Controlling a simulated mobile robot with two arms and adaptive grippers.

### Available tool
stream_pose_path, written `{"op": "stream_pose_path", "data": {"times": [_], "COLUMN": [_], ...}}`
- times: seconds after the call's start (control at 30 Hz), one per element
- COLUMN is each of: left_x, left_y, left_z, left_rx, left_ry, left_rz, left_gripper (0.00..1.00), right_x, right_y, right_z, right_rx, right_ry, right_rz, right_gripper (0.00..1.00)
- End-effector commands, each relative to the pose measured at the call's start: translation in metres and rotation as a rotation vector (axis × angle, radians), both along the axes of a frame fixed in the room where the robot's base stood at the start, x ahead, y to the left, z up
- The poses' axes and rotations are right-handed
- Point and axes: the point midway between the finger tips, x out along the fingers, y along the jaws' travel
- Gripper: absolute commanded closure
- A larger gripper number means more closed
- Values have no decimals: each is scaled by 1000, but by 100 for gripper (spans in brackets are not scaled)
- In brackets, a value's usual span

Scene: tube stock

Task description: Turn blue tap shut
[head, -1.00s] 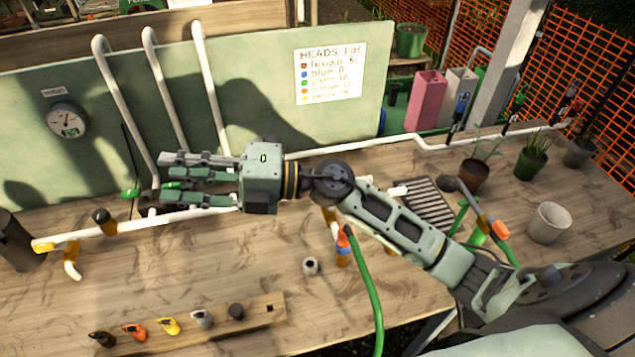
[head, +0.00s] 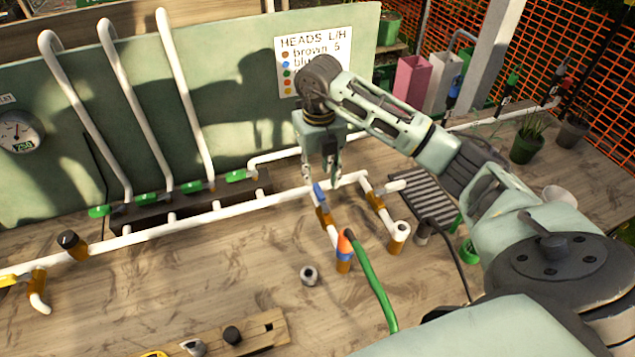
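The blue tap handle (head: 319,193) sits on a brass valve body (head: 324,216) in a short white branch pipe, right of the middle of the bench. The handle looks roughly in line with the branch. My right gripper (head: 322,179) points down over the blue tap from behind it. Its fingers are apart, one on each side of the handle's upper end in the picture. I cannot tell whether they touch the handle. My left gripper is not in view.
A green hose (head: 374,286) with an orange connector rises close in front of the tap. Another brass valve (head: 375,200) stands right of it. Several green-handled taps (head: 236,176) line the manifold to the left. A loose grey fitting (head: 309,275) lies on the open bench in front.

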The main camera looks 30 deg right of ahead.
Motion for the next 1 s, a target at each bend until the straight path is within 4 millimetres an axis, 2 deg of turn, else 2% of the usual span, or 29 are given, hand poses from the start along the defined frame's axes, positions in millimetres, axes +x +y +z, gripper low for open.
{"op": "stream_pose_path", "data": {"times": [0.13,0.3,0.63,1.0], "left_x": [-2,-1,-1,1], "left_y": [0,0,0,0], "left_z": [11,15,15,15], "left_rx": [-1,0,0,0], "left_ry": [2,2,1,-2], "left_rz": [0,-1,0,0], "left_gripper": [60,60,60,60], "right_x": [-1,0,0,0], "right_y": [1,1,1,1], "right_z": [-23,-41,-48,-47], "right_rx": [2,2,3,3], "right_ry": [4,1,-2,-2], "right_rz": [2,2,4,3], "right_gripper": [67,67,67,99]}}
